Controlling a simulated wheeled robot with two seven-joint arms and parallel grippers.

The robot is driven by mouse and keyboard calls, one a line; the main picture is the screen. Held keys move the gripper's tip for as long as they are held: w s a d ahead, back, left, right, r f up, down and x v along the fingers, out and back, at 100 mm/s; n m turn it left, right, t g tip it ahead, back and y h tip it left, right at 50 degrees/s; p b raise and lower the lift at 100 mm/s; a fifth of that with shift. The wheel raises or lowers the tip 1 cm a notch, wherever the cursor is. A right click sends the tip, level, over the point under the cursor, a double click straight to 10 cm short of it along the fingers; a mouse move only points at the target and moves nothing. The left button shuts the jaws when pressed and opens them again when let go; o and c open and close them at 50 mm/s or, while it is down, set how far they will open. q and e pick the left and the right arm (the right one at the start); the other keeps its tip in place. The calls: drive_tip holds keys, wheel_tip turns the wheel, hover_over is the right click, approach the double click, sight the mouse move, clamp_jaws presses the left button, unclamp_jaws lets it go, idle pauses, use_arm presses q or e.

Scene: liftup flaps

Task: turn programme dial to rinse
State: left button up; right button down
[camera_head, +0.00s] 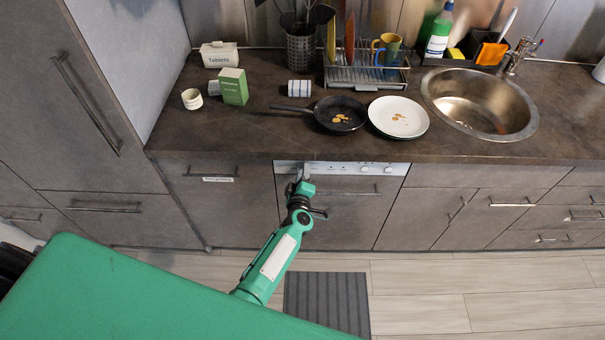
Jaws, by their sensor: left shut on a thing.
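The dishwasher has a pale control panel (340,168) just under the counter edge, with small round controls toward its right end. My left gripper (306,168) is at the left part of this panel, with its arm reaching up from below. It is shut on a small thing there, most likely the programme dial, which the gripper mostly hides. The dial's markings and pointer are too small to read. My right gripper is not in view.
The dishwasher door (345,212) is shut, with a bar handle below the panel. The counter (260,135) above holds a black pan (340,114), a white plate (398,117), a dish rack (365,77) and a sink (480,102). A dark mat (327,302) lies on the floor.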

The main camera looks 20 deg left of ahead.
use_arm(q)
drive_tip(key=o, duration=1)
drive_tip(key=shift+s+d+r+p, duration=0.1)
drive_tip(key=shift+s+p, duration=0.2)
drive_tip(key=shift+s, duration=0.1)
drive_tip(key=p+v, duration=0.4)
drive_tip(key=v, duration=0.9)
